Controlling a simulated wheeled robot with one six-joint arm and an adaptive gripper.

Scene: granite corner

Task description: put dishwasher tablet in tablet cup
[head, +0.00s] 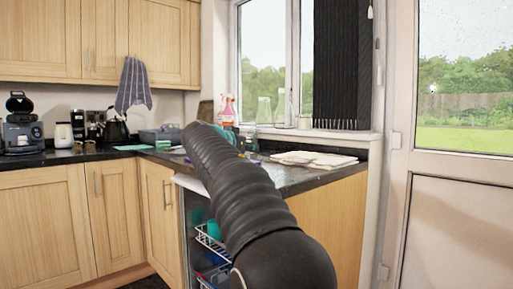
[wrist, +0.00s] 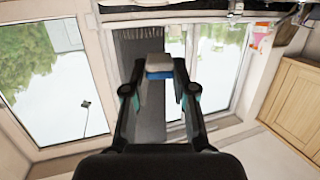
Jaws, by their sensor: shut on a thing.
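In the wrist view my gripper (wrist: 160,75) is shut on the dishwasher tablet (wrist: 159,66), a small block with a pale grey-white layer and a blue layer. The tablet sits between the fingertips, held up in the air with the window behind it. In the head view my black ribbed arm covers the middle, and neither my gripper nor the tablet can be made out there. I cannot pick out the tablet cup in either view; my arm hides part of the worktop.
The dark granite worktop (head: 285,178) holds folded cloths (head: 314,160), a pink spray bottle (head: 228,110) and a grey tub (head: 160,136). Below it an open-fronted bay shows a white wire rack (head: 208,240). A kettle (head: 116,130) and coffee machine (head: 22,125) stand at left.

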